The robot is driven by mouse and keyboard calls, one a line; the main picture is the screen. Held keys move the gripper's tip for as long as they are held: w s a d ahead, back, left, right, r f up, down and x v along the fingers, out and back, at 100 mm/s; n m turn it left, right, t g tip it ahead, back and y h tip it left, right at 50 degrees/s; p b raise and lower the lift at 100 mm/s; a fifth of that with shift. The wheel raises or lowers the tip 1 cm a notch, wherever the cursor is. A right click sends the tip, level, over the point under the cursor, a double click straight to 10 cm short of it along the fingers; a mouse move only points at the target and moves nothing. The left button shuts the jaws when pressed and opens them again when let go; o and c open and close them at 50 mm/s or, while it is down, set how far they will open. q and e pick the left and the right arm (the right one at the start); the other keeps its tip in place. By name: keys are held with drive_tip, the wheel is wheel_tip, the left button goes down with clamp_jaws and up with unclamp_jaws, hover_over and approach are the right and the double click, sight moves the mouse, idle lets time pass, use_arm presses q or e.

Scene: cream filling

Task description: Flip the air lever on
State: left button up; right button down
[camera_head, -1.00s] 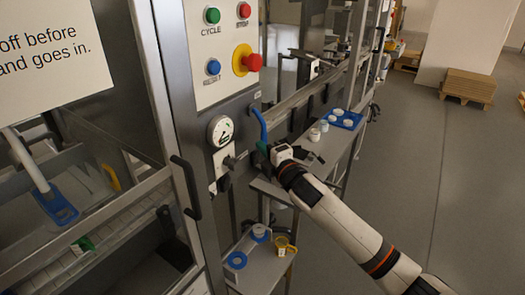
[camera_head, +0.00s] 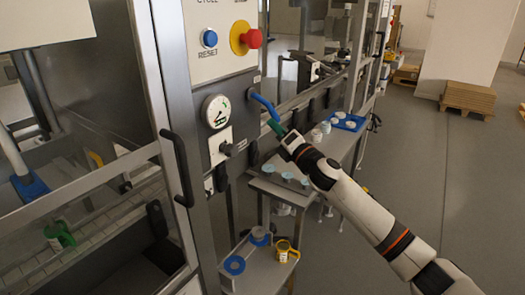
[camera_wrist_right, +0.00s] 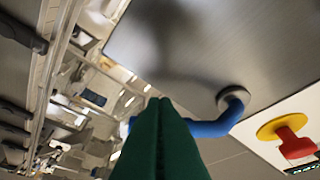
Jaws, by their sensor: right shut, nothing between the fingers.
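A blue bent lever (camera_head: 263,104), apparently the air lever, sticks out from the grey machine post beside the round gauge (camera_head: 216,111). It slants down and to the right. In the right wrist view the lever (camera_wrist_right: 212,127) runs from its round socket and passes behind my fingers. My right gripper (camera_head: 276,127), with green fingers (camera_wrist_right: 165,140), is shut and empty at the lever's free end. Whether they touch is hard to tell. A small dark knob (camera_head: 226,148) sits on a white plate below the gauge. My left gripper is not in view.
A red button (camera_head: 252,39) on a yellow ring and a blue reset button (camera_head: 209,38) are above the lever. A shelf (camera_head: 268,187) with small pots is below. A black door handle (camera_head: 180,170) stands to the left. Open floor is at right.

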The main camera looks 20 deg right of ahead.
drive_tip(key=w+d+r+n+y+b, duration=0.3)
drive_tip(key=d+r+n+y+b, duration=0.1)
drive_tip(key=n+b, duration=0.3)
drive_tip(key=shift+w+d+r+n, duration=0.2)
drive_tip(key=shift+r+n, duration=0.2)
drive_tip(key=shift+r, duration=0.3)
drive_tip(key=shift+r, duration=0.1)
idle(0.3)
